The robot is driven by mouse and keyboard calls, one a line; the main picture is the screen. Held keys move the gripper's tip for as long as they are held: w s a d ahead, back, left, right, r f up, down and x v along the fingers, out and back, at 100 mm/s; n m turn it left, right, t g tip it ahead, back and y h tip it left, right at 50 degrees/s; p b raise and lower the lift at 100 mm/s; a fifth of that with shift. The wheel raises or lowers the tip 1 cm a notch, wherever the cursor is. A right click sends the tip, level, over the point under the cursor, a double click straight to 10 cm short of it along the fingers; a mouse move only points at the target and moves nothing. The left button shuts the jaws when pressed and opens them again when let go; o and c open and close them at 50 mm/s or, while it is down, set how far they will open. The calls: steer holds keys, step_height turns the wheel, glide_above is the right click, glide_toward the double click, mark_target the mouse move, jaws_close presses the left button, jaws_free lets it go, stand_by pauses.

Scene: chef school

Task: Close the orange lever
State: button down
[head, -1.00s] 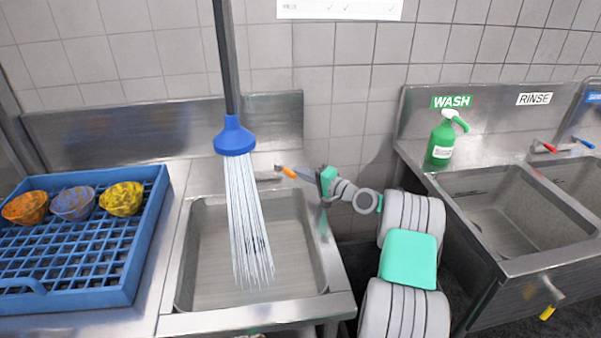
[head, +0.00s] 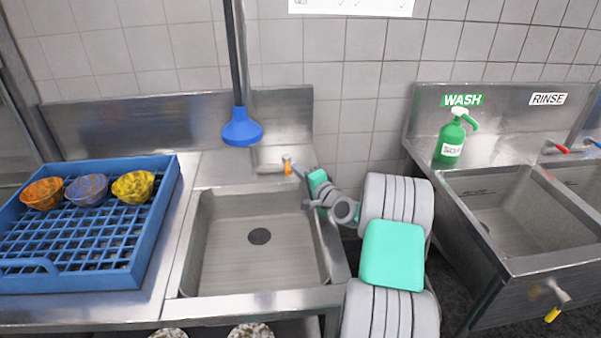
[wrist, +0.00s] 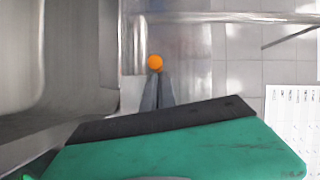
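The orange lever (head: 288,169) is on the metal tap fitting at the back of the left sink (head: 256,245). It points toward the camera in the head view. In the wrist view its round orange end (wrist: 155,62) sits just beyond my fingertips. My gripper (head: 301,173) is right of the lever, at the sink's back right corner. In the wrist view my gripper (wrist: 157,75) has its two dark fingers together, tips at or very near the lever; contact is hard to tell.
A blue rack (head: 145,235) with several coloured bowls (head: 133,187) stands left of the sink. A green soap bottle (head: 450,140) stands behind the wash sink (head: 500,215) on the right. The left sink basin is empty.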

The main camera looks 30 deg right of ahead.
steer(key=shift+a+f, duration=0.1)
steer(key=shift+a, duration=0.3)
steer(key=shift+d, duration=0.1)
steer(key=s+d+b, duration=0.1)
steer(key=s, duration=0.2)
steer(key=s+d+r+b, duration=0.1)
steer(key=s, duration=0.3)
steer(key=s+d+b, duration=0.1)
steer(key=s, duration=0.3)
steer(key=shift+s+r, duration=0.2)
steer(key=shift+r, duration=0.05)
steer(key=s+a+f+n+g+y+p, duration=0.15)
steer(key=a+n+g, duration=0.3)
steer(key=a, duration=0.55)
steer(key=s+a+n+g+y, duration=0.15)
steer(key=a+n+g, duration=0.3)
steer(key=a, duration=0.65)
steer(key=s+a+n+g+h, duration=0.1)
steer(key=s+n, duration=0.1)
steer(key=s, duration=0.5)
steer(key=s+a+n+g+h, duration=0.1)
steer(key=s+a+g+h, duration=0.1)
steer(key=s, duration=0.5)
steer(key=s+a+n+g+h+p, duration=0.1)
steer(key=s+n+g, duration=0.1)
steer(key=s, duration=0.5)
steer(key=shift+s+a+n+h, duration=0.2)
steer(key=shift+s+n+h, duration=0.1)
steer(key=shift+h, duration=0.1)
